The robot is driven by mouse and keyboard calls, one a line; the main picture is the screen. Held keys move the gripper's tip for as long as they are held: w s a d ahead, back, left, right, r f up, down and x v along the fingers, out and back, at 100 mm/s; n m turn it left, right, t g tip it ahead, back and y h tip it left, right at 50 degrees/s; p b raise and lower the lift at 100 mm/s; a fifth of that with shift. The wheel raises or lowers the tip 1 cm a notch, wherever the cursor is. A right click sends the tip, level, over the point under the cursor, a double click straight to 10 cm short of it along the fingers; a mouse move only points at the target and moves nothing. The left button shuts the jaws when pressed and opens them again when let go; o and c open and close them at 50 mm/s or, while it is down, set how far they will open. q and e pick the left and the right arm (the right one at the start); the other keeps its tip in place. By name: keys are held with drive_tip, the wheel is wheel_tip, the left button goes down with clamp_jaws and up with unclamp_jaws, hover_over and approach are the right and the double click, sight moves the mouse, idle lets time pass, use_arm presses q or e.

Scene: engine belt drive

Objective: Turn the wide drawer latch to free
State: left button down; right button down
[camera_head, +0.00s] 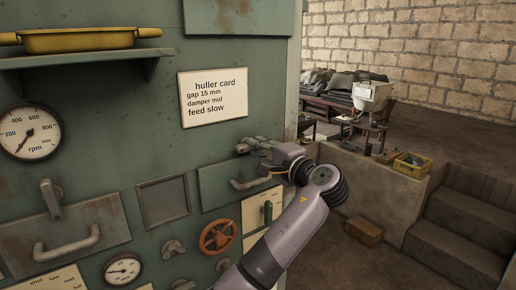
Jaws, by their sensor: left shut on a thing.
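My left gripper (250,147) is at the green panel, above the right-hand drawer (215,184) and its grey bar handle (248,184). It is shut on what appears to be that drawer's latch; the fingers hide most of it, so its angle cannot be told. Another drawer (100,214) at the lower left has a wide grey handle (66,245) and a grey latch (50,196) above it, hanging roughly upright. I cannot tell for sure which drawer is the wide one. My right gripper is not in view.
A huller card (213,97), an rpm gauge (30,132) and a shelf with a yellow tray (80,38) are on the panel. Steps (455,235) and open floor lie right.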

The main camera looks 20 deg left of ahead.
use_arm(q)
drive_tip(key=c, duration=1.6)
unclamp_jaws()
drive_tip(key=shift+d, duration=0.1)
drive_tip(key=v, duration=1.2)
